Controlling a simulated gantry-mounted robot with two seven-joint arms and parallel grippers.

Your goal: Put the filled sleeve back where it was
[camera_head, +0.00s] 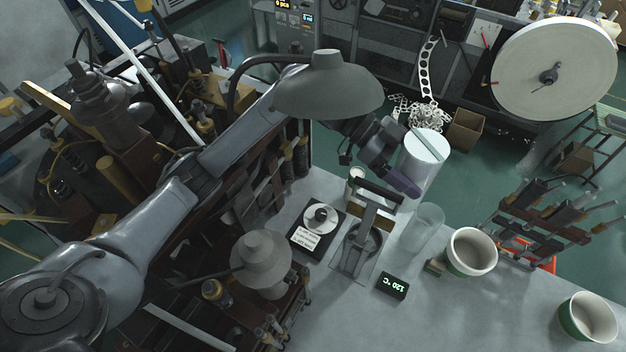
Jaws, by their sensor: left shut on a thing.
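The filled sleeve (427,158), a tall cylinder with a white top, shows near the picture's middle. My left gripper (416,166) is shut on it. One finger crosses over its top and the other shows at its lower left. The sleeve looks upright or nearly so, near the bench's far edge; I cannot tell whether its base touches the bench. A clear, empty-looking sleeve (430,220) stands on the bench just in front of it. My right gripper is not in view.
A press with a lever (362,245), a dial box (319,219) and a 120 °C display (392,286) sit left of the clear sleeve. A lamp (328,88) hangs above. The grey bench (440,320) has free room in front.

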